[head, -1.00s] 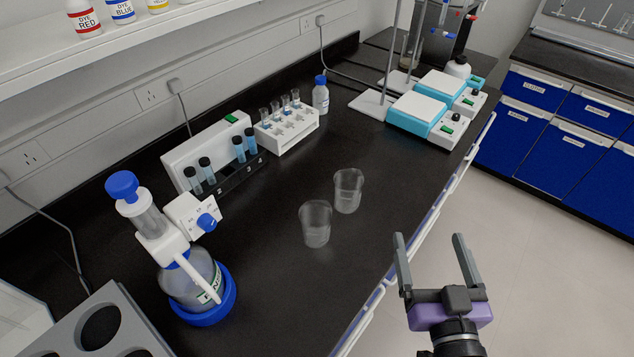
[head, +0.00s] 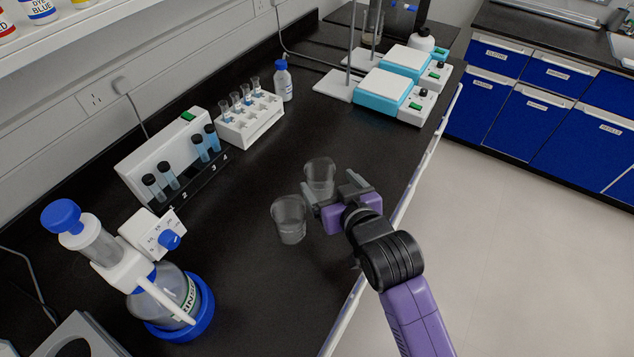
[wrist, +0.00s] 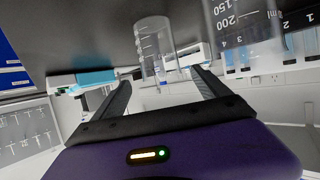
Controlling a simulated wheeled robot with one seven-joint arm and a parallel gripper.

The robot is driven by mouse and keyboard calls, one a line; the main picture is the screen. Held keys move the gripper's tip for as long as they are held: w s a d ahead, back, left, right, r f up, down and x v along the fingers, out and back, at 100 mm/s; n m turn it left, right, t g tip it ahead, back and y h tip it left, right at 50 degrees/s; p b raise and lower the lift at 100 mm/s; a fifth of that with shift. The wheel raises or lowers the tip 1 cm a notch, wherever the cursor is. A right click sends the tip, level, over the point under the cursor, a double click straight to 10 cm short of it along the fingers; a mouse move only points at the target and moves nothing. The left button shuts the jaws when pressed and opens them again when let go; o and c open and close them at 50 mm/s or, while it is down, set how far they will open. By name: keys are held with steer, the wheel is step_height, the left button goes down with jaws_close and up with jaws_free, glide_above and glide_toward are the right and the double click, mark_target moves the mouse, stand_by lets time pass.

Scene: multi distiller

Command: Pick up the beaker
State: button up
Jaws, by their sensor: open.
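Two clear glass beakers stand upright on the black bench. The farther beaker (head: 319,173) is just in front of my gripper (head: 329,183); the nearer beaker (head: 289,222) stands left of the gripper. My gripper is open, with nothing held. In the wrist view, which looks upside down, the farther beaker (wrist: 152,42) shows between the lines of the two fingers of my gripper (wrist: 163,78), close to the tips. I cannot tell whether it is between the fingers or just beyond them. The nearer beaker (wrist: 240,25), with printed markings, is large at the upper right, outside the fingers.
A blue-capped dispenser bottle (head: 165,290) stands at the left front. A rack of dark-capped vials (head: 185,170), a white tube rack (head: 249,120) and a small bottle (head: 283,82) stand behind. Hotplates (head: 385,92) are at the back right. The bench between is clear.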

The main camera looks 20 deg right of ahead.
mark_target(315, 167)
steer(key=shift+p+x, duration=0.55)
steer(key=shift+x, duration=2.65)
steer(key=shift+a, duration=0.1)
steer(key=c, duration=1.5)
